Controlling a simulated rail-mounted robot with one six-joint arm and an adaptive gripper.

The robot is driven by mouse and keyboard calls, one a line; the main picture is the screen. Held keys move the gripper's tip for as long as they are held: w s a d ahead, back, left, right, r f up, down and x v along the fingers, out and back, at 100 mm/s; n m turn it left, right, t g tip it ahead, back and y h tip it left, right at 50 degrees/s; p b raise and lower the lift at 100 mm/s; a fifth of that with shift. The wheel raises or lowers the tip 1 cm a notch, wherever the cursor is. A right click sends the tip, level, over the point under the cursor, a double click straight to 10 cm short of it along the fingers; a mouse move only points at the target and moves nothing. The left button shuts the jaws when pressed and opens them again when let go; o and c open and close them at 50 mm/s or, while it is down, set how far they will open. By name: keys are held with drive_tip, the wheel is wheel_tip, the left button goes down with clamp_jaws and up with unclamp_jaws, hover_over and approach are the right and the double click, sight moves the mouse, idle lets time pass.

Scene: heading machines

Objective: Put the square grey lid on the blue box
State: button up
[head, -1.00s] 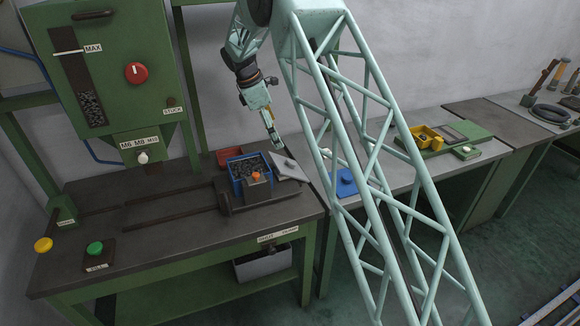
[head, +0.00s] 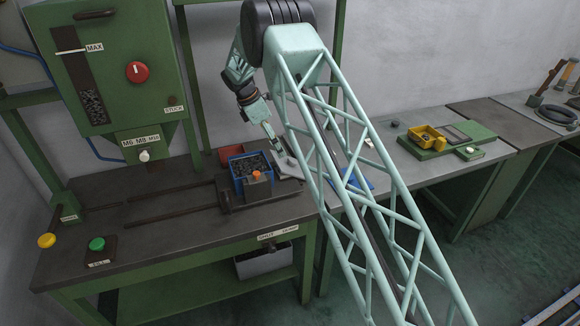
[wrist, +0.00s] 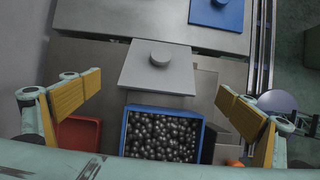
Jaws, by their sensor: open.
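The square grey lid (wrist: 158,67) with a round knob lies flat beside the blue box, on its far side in the wrist view. In the head view the lid (head: 288,168) is partly hidden by my arm. The open blue box (wrist: 163,112), full of dark metal balls, also shows in the head view (head: 239,182). My gripper (wrist: 160,98) is open and empty, its yellow-padded fingers wide apart on either side of the lid and box. In the head view my gripper (head: 277,147) hangs just above the lid.
A red tray (wrist: 80,134) lies beside the blue box. A blue lid (wrist: 217,12) lies on the grey bench beyond. An orange knob (head: 256,174) stands at the box's front. A green machine (head: 110,70) rises at the left.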

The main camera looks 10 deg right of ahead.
sight(287, 163)
drive_tip(key=shift+f, duration=0.1)
drive_tip(key=shift+x, duration=4.25)
drive_tip(key=shift+p+x, duration=0.4)
drive_tip(key=shift+x, duration=2.2)
drive_tip(key=shift+w+d, duration=0.1)
drive_tip(key=shift+w, duration=0.05)
drive_tip(key=shift+c, duration=0.2)
drive_tip(key=c, duration=0.6)
drive_tip(key=shift+r, duration=5.1)
